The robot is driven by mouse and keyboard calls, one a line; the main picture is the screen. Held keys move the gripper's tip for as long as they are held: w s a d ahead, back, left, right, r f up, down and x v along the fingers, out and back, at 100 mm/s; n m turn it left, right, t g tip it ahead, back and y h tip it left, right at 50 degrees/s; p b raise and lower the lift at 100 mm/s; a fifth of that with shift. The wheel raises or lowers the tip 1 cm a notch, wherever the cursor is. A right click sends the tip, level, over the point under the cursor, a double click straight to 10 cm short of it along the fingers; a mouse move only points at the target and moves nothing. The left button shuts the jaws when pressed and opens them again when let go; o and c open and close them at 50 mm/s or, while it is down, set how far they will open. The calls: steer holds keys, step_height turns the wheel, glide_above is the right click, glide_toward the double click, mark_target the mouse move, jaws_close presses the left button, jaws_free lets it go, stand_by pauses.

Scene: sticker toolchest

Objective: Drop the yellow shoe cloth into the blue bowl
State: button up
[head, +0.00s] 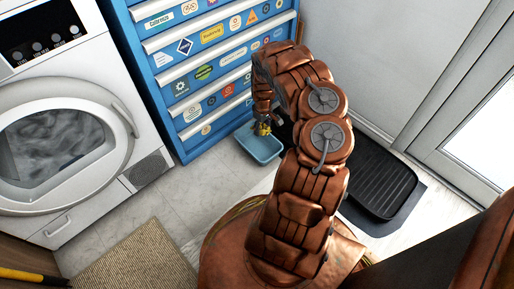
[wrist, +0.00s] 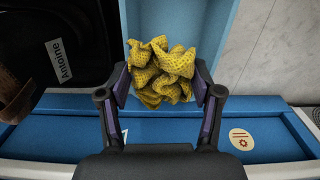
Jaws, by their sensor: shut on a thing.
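The yellow shoe cloth (wrist: 162,72) is a crumpled, textured bundle between my gripper's two fingers (wrist: 161,78) in the wrist view. My gripper is shut on it. In the head view my gripper (head: 263,126) points down, with a small yellow bit of the cloth (head: 262,129) showing. The blue bowl (head: 262,156) is a light blue rectangular tub on the floor, just below my gripper in that view. In the wrist view the bowl (wrist: 226,40) shows behind the cloth, which hides part of it. The exact height of the cloth above the bowl is unclear.
A blue tool chest (head: 185,92) with stickered drawers stands right behind the bowl; its edge (wrist: 65,130) crosses the wrist view. A black item with an "Antoine" label (wrist: 58,60) lies beside the bowl. A black tray (head: 378,180) and a washing machine (head: 135,173) flank the floor.

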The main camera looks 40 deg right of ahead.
steer(key=shift+f+b, duration=0.3)
steer(key=shift+f, duration=0.2)
steer(key=o, duration=1.2)
steer(key=shift+r, duration=6.05)
